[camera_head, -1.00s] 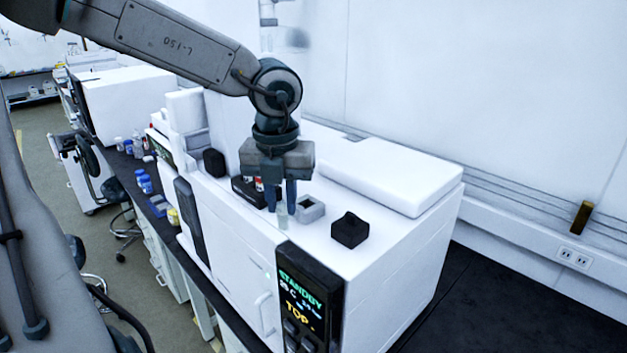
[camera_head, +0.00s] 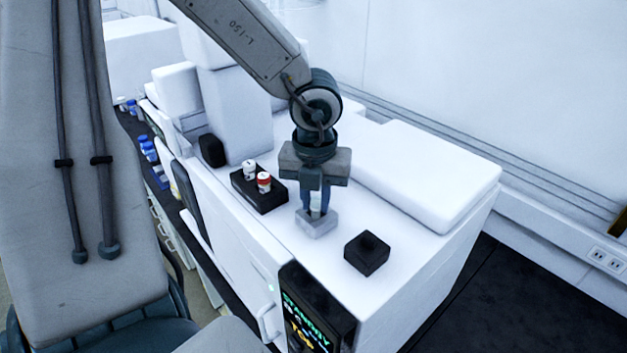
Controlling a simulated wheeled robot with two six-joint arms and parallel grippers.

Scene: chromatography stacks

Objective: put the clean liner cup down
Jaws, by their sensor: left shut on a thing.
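My left gripper (camera_head: 315,212) points straight down over the white instrument's top. It is shut on the clean liner cup (camera_head: 315,211), a small pale cup that shows between the fingertips. The cup is at the small light grey block (camera_head: 318,230), which had a dark square opening in its top. The fingers hide that opening now, so I cannot tell how far the cup is inside it. My right gripper is not in view.
A black cube (camera_head: 367,254) stands right of the grey block. A black rack (camera_head: 259,194) with a white-capped vial (camera_head: 249,169) and a red-and-white vial (camera_head: 264,182) stands to the left. A raised white cover (camera_head: 415,180) lies behind. The instrument's display panel (camera_head: 308,315) is at the front.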

